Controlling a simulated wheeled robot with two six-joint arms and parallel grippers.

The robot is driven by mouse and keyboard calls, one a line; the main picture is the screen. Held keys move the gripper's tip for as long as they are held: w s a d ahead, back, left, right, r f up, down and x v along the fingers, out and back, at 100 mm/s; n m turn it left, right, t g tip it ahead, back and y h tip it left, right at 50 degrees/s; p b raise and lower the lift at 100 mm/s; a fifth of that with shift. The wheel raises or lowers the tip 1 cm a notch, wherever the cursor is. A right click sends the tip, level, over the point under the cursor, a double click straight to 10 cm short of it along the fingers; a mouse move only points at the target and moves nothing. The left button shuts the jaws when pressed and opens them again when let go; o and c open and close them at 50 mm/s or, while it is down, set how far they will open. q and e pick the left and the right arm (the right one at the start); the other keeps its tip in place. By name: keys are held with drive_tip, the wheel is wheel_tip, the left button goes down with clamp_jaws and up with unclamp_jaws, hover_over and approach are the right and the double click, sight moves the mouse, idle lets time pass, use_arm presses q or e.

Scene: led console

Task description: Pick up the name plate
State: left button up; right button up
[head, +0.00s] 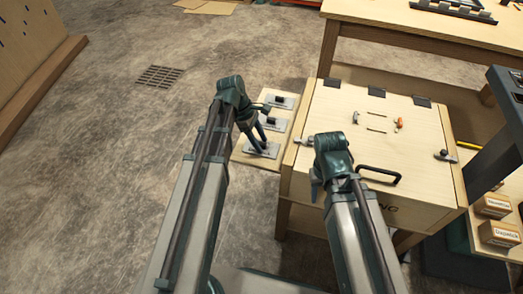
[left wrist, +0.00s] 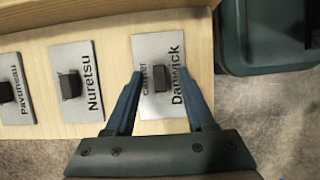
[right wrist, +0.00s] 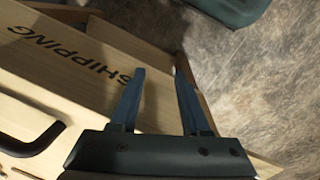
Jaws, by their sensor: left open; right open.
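Three grey name plates, each with a dark block-shaped knob, lie in a row on a pale wooden board (head: 249,158). In the left wrist view the nearest plate (left wrist: 146,49) reads roughly "Da…wick" with a smaller, partly hidden word. Beside it lie the "Nuretsu" plate (left wrist: 85,98) and the "Pavuneau" plate (left wrist: 17,112). My left gripper (left wrist: 160,73) is open above the first plate, its fingertips on either side of the knob (left wrist: 162,77); contact cannot be told. My right gripper (right wrist: 160,70) is open and empty beside the box marked SHIPPING (right wrist: 80,56).
The box's pale lid (head: 350,105) carries a black handle (head: 380,175), latches and small parts. A workbench (head: 425,25) stands behind it. Small labelled boxes (head: 497,206) sit at the right. Open concrete floor lies to the left, with a drain grate (head: 160,76).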

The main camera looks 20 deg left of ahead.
use_arm(q)
drive_tip(key=shift+r, duration=0.1)
clamp_jaws()
drive_tip(key=shift+r, duration=0.1)
idle(0.3)
